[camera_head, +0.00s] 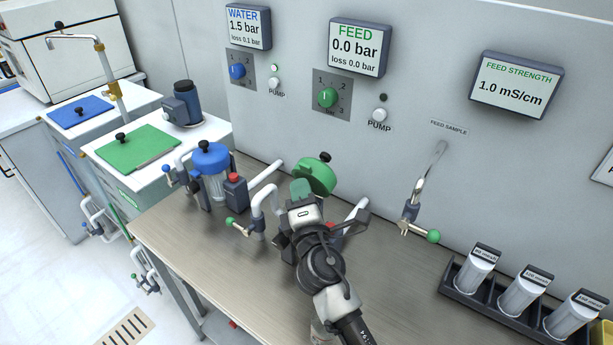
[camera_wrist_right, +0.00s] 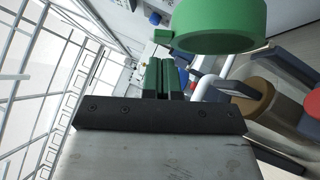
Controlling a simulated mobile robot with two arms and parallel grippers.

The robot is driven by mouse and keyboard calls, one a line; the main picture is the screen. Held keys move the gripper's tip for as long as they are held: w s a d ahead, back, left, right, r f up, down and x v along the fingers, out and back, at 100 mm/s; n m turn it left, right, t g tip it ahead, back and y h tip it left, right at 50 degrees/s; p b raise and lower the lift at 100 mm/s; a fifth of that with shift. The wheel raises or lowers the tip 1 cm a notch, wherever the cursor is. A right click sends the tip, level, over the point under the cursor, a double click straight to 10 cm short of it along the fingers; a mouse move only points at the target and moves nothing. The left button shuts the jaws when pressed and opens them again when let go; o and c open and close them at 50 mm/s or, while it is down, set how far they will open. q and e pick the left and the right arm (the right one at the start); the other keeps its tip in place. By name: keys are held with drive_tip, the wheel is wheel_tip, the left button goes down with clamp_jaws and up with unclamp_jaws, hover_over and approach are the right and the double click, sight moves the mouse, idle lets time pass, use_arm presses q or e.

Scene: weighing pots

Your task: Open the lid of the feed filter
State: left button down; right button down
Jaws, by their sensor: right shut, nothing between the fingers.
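The green lid (camera_head: 315,176) of the feed filter, with a black knob (camera_head: 325,157), stands tilted up in the head view. It also shows large at the top of the right wrist view (camera_wrist_right: 222,25). My right gripper (camera_head: 301,189) is shut and empty, its green fingers just left of the lid. The fingers also show in the right wrist view (camera_wrist_right: 163,76); whether they touch the lid is unclear. A brown round part (camera_wrist_right: 255,98) below the lid may be the filter's open top. My right arm hides most of the filter body in the head view. My left gripper is out of view.
The blue-lidded water filter (camera_head: 211,160) stands to the left, with pipes and a green-handled valve (camera_head: 239,228) near my arm. The bench front (camera_head: 190,245) is clear.

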sight(326, 164)
drive_tip(key=shift+w+d+r, duration=0.3)
drive_tip(key=shift+w+r, duration=0.05)
drive_tip(key=shift+w, duration=0.1)
drive_tip(key=shift+w+d, duration=0.3)
drive_tip(key=shift+w, duration=0.05)
drive_tip(key=shift+r+p, duration=0.25)
drive_tip(key=shift+p, duration=0.4)
drive_tip(key=w+m+g+p, duration=0.1)
drive_tip(key=p, duration=0.2)
drive_tip(key=w+d+r+m+g+h+p, duration=0.1)
drive_tip(key=p, duration=0.2)
drive_tip(key=w+d+r+m+p, duration=0.1)
drive_tip(key=p, duration=0.2)
drive_tip(key=shift+w+d+r+g+p, duration=0.1)
drive_tip(key=shift+g+p, duration=0.25)
drive_tip(key=shift+g, duration=0.05)
drive_tip(key=shift+w+d+m, duration=0.15)
drive_tip(key=shift+w+m, duration=0.1)
drive_tip(key=shift+m, duration=0.05)
drive_tip(key=shift+w+d+f, duration=0.2)
drive_tip(key=shift+w+d, duration=0.05)
drive_tip(key=shift+w, duration=0.05)
drive_tip(key=shift+w+d, duration=0.4)
drive_tip(key=shift+w, duration=0.3)
